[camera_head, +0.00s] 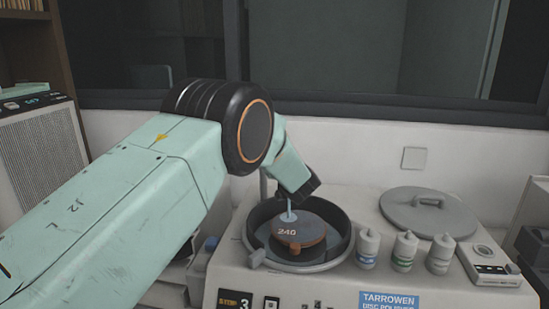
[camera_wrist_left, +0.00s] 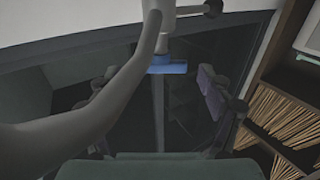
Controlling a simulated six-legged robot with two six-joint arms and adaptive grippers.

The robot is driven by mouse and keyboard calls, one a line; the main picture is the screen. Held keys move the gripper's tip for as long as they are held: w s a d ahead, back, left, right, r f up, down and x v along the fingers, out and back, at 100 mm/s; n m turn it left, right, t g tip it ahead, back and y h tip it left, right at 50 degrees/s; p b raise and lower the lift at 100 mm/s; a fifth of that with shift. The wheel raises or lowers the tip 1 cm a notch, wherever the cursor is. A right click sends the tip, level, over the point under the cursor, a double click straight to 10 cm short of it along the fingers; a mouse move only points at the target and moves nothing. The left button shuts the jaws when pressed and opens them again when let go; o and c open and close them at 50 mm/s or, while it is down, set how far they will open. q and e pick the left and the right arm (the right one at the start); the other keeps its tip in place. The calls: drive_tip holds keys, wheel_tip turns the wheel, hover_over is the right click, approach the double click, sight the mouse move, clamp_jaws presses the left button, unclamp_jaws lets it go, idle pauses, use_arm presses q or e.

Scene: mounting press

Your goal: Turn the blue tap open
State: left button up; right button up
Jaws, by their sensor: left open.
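The blue tap lever (camera_wrist_left: 167,68) shows in the left wrist view, set across a pale upright fitting beside a thick grey curved pipe (camera_wrist_left: 90,115). My left gripper (camera_wrist_left: 158,82) is open, with one finger on each side of the lever's line and a clear gap between lever and fingers. The lever looks a little beyond the fingertips. A thin pale blue strand (camera_head: 290,205), perhaps water, meets the brown 240 disc (camera_head: 306,236). My right gripper is not in view.
Several small bottles (camera_head: 404,252) stand right of the bowl. A round grey lid (camera_head: 428,212) lies behind them. A small device (camera_head: 489,264) sits at the right. A wall and dark window are behind. Bookshelves (camera_wrist_left: 280,110) fill the wrist view's right side.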

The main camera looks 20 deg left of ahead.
use_arm(q)
drive_tip(key=v, duration=0.9)
drive_tip(key=shift+s, duration=0.15)
drive_tip(key=shift+r, duration=0.1)
